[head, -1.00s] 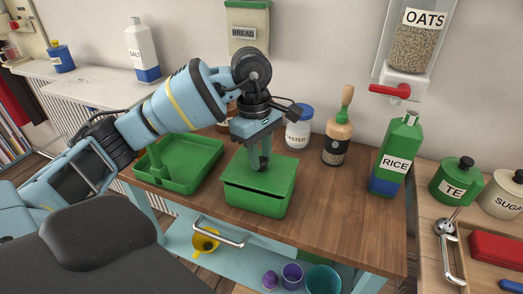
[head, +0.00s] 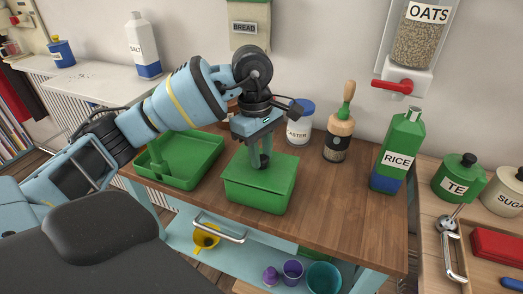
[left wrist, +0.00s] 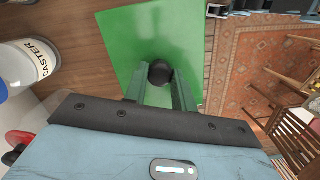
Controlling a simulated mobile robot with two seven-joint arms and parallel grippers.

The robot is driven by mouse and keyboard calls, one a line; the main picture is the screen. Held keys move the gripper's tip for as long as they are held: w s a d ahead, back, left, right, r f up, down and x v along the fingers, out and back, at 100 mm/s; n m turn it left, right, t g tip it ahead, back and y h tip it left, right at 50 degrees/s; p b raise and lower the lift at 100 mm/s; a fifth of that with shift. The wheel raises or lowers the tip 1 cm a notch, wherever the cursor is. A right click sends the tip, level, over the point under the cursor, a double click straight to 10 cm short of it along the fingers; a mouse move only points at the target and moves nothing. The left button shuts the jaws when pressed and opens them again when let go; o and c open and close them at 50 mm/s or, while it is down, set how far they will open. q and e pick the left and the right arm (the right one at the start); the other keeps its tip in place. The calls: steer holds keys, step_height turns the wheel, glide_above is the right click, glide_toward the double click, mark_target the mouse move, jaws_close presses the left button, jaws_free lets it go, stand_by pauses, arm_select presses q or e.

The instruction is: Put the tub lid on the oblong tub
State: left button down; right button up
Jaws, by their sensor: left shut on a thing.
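The green oblong tub (head: 252,200) stands on the wooden worktop. The flat green tub lid (head: 283,177) lies over its top, with no dark gap showing along the front edge. My left gripper (head: 261,163) points down over the lid and is shut on its knob. In the left wrist view the fingers (left wrist: 160,84) are on both sides of the round black knob (left wrist: 159,72), with the green lid (left wrist: 125,35) beneath. The lid hides the tub's inside, and its far edge is partly behind the gripper. My right gripper is not in view.
A green tray (head: 196,165) sits left of the tub. Behind are a CASTER jar (head: 299,128) and a wooden-topped bottle (head: 338,135). A RICE bottle (head: 397,155) stands to the right. The worktop (head: 335,210) between tub and RICE is clear.

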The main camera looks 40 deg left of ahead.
arm_select(q)
steer(key=shift+f, duration=0.3)
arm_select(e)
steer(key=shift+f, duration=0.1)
arm_select(q)
steer(key=c, duration=1.5)
jaws_free()
steer(key=o, duration=0.4)
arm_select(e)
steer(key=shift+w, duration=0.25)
arm_select(q)
steer(key=shift+o, duration=0.2)
steer(key=r, duration=0.5)
steer(key=a+r, duration=0.1)
steer(key=r, duration=0.1)
steer(key=shift+r, duration=0.4)
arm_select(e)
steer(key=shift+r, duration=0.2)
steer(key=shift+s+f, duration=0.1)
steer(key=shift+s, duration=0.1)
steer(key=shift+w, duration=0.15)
